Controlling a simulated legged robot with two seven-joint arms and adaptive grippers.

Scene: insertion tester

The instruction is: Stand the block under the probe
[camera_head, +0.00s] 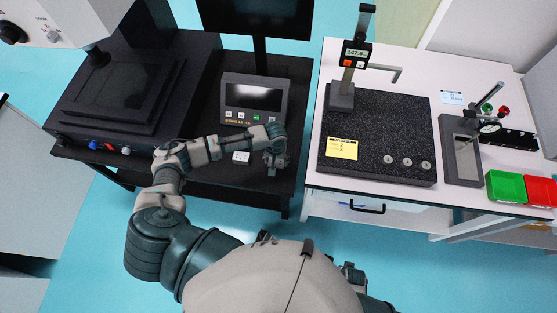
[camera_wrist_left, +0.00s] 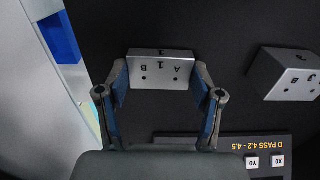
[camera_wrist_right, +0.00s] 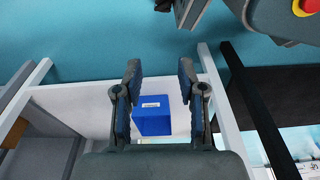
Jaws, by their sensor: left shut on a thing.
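In the head view, this second block (camera_head: 241,157) is in front of the display box. A height gauge (camera_head: 355,55) reading about 147.6 stands on the black granite plate (camera_head: 400,120). A dial gauge (camera_head: 489,127) is over a grey base. My right gripper (camera_wrist_right: 157,80) is open and empty.
The display box (camera_head: 253,97) stands at the back of the dark bench. A yellow card (camera_head: 341,148) and several round discs lie on the granite. Green (camera_head: 506,186) and red (camera_head: 541,191) trays are at right. A blue box (camera_wrist_right: 152,115) shows beyond my right fingers.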

